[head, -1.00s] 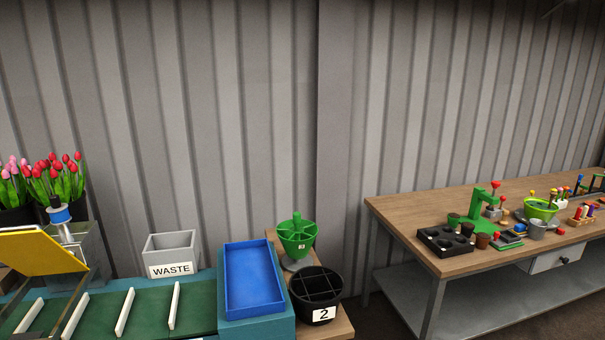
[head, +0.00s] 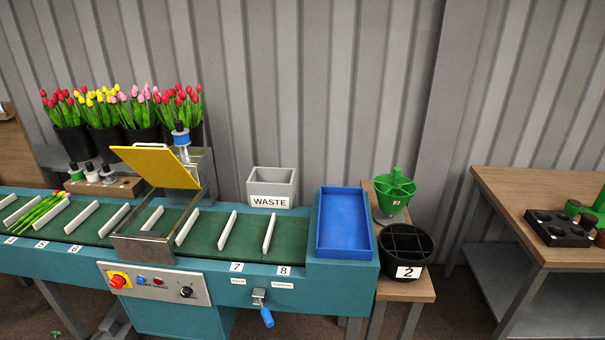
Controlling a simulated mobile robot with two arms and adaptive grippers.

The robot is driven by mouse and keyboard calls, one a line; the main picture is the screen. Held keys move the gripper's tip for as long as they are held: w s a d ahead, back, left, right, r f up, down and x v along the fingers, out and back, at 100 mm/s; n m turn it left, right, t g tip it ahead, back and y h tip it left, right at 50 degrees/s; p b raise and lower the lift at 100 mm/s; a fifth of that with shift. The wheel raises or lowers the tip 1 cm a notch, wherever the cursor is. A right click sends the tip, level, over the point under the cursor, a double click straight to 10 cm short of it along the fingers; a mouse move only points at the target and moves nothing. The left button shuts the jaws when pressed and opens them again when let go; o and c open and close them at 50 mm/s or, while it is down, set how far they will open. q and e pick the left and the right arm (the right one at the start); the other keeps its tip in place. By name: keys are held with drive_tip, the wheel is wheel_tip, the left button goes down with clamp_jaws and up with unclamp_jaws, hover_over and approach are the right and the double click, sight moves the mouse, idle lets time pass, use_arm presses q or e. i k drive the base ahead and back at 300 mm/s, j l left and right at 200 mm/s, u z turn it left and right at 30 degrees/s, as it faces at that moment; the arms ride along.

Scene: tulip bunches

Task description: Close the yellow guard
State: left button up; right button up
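The yellow guard (head: 157,166) is a flat plate on the metal frame (head: 146,249) of the machine. It stands raised and tilted, its right edge lower than its left, above the green conveyor belt (head: 222,230). The frame under it is open to view. Neither of my grippers shows in the head view.
A bunch of green stems (head: 40,212) lies on the belt at the left, between white dividers. A control panel (head: 152,284) with a red button is on the front. A waste box (head: 272,188), blue tray (head: 343,222) and black bucket (head: 404,249) stand to the right.

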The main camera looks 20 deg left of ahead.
sight(156, 164)
drive_tip(key=u, duration=1.45)
